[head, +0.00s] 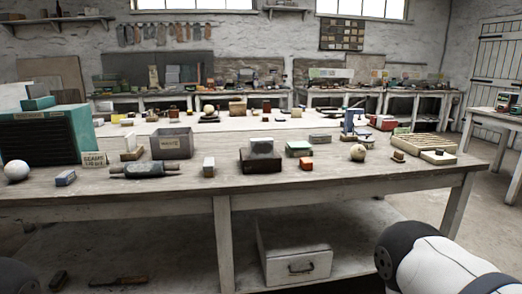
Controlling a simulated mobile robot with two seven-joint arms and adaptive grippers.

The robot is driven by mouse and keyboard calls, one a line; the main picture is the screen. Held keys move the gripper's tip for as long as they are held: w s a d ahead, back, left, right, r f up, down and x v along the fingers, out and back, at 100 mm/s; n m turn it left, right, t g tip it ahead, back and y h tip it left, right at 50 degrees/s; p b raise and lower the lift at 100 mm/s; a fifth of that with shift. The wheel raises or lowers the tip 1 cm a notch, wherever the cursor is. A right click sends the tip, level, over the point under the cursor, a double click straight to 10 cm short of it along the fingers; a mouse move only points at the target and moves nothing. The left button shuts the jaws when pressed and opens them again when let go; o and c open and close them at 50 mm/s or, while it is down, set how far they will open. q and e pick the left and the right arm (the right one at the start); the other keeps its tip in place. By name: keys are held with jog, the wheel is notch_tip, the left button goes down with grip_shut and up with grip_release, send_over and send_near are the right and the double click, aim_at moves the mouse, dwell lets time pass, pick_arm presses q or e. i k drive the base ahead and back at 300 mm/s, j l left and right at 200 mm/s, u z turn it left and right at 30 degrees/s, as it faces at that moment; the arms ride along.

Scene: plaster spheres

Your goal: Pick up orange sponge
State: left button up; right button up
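A small orange-red block (306,164) lies on the near wooden table, right of the middle and close to the front edge. It looks like the orange sponge, but it is too small in the head view to be sure of its material. Nothing covers it. Neither of my grippers is in view. Part of my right arm, white and black, shows at the lower right, well below and in front of the tabletop.
On the near table (330,178), a dark box with a grey block (261,157) stands left of the orange block, and a pale ball (358,152) sits to its right. A green-topped item (299,148) is just behind. A metal drawer box (293,252) sits on the lower shelf.

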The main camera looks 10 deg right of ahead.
aim_at(306, 163)
jog(key=i+l, duration=0.25)
jog(key=i, duration=0.25)
jog(key=i+l, duration=0.3)
jog(key=i, duration=0.2)
jog(key=i+l, duration=0.25)
jog(key=i, duration=0.25)
